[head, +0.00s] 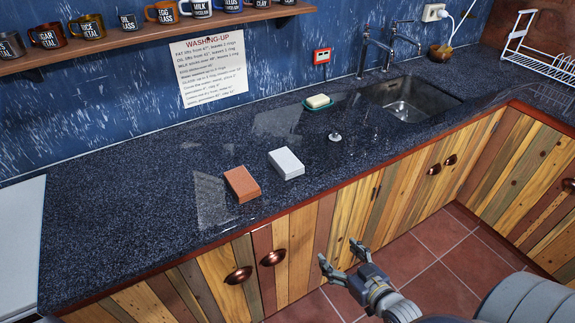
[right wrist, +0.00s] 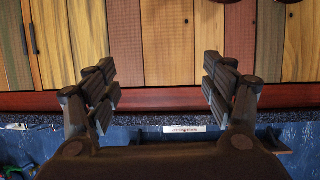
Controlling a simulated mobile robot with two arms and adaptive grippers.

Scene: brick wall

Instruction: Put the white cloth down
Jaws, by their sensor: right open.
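A white folded block (head: 286,163), which seems to be the white cloth, lies flat on the dark speckled counter (head: 120,220), just behind its front edge. My right gripper (head: 339,252) is open and empty in front of the cabinets, lower than the counter top and apart from the white block. In the right wrist view its two fingers (right wrist: 158,78) are spread wide, with cabinet boards between and beyond them. My left gripper is not in view.
An orange-red block (head: 241,184) lies left of the white one. A small metal knob (head: 335,136), a soap dish (head: 318,103) and the sink (head: 407,98) are to the right. A drying rack (head: 540,55) stands far right.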

